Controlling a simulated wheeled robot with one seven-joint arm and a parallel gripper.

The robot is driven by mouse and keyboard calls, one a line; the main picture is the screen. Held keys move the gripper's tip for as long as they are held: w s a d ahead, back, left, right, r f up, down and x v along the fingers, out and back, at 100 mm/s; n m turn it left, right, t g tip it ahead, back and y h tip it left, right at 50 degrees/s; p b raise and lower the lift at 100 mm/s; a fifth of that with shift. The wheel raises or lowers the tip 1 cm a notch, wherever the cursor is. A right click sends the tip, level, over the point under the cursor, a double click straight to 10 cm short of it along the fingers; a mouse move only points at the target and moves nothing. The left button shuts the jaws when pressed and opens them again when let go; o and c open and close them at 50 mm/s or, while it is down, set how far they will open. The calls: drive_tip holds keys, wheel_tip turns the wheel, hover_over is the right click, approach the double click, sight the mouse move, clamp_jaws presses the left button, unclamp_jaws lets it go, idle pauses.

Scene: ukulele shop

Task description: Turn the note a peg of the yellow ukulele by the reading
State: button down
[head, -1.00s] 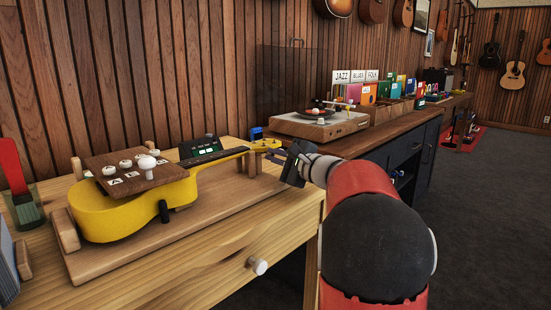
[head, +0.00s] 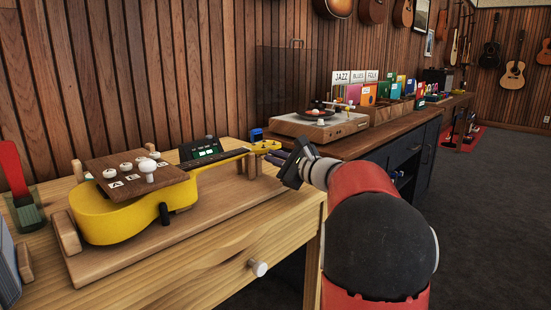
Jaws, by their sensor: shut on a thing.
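The yellow ukulele (head: 100,222) lies in a wooden cradle on the bench, its neck pointing right and away from me. Its yellow head (head: 262,146) is at the right end, with the tuning pegs very small there. My gripper (head: 277,158) is at the near right side of the head, tilted, and shut on a tuning peg. The fingers largely hide the peg, and I cannot tell which note it is. A dark tuner (head: 201,150) with a lit green display stands behind the neck. Its reading is too small to make out.
A brown block (head: 135,181) with white knobs and letter labels sits over the ukulele's body. A glass with a red item (head: 14,170) stands at left. A turntable (head: 320,129) and record crates are on the counter behind my gripper. The bench front is clear.

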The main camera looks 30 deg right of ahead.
drive_tip(key=c, duration=1.5)
unclamp_jaws()
drive_tip(key=shift+c, duration=0.2)
drive_tip(key=b+v, duration=0.1)
drive_tip(key=v, duration=0.7)
